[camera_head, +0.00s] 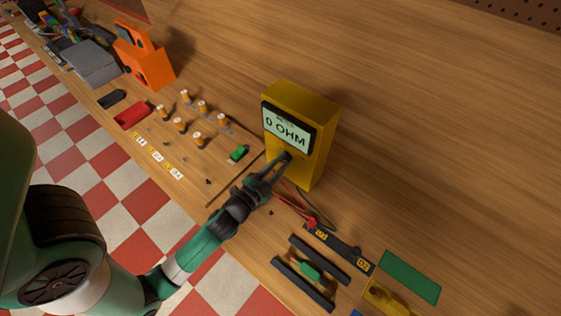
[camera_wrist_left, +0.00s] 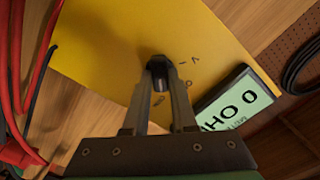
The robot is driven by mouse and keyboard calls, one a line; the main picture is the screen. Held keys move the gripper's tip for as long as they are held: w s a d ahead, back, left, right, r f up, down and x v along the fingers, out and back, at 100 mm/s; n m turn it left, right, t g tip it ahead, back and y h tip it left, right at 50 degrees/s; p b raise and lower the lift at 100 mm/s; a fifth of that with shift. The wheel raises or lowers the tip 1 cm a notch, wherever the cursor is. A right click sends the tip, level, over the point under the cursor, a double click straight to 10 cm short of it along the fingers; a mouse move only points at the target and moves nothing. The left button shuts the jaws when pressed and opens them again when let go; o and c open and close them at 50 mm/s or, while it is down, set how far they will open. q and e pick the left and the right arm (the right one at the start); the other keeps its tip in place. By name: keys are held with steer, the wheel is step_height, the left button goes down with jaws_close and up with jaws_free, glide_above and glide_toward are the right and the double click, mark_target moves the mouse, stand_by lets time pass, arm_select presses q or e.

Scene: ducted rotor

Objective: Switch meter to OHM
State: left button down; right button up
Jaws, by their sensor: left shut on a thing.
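The yellow meter (camera_head: 318,152) stands upright on the wooden bench in the head view. Its display (camera_head: 286,128) reads "0 OHM". My left gripper (camera_head: 283,160) reaches its front face just below the display and is shut on the dark selector knob. In the left wrist view the fingers (camera_wrist_left: 158,75) close around the black knob (camera_wrist_left: 157,63) on the yellow face (camera_wrist_left: 110,45), with small markings beside it. The display (camera_wrist_left: 238,103) shows there too, partly cut off. The knob is mostly hidden by the fingers in the head view. My right gripper is not in view.
Red and black leads (camera_head: 295,208) lie at the meter's foot. Dark rails with a green part (camera_head: 309,271) and a green plate (camera_head: 409,277) lie at the lower right. Several orange-topped posts (camera_head: 202,107), a green piece (camera_head: 238,154) and an orange device (camera_head: 145,62) are to the left.

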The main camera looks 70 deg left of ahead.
arm_select(q)
steer(key=shift+m, duration=0.7)
steer(key=c, duration=0.7)
jaws_free()
steer(key=b+v, duration=0.7)
steer(key=v, duration=0.4)
steer(key=shift+s+d+b, duration=0.25)
steer(key=shift+b, duration=0.15)
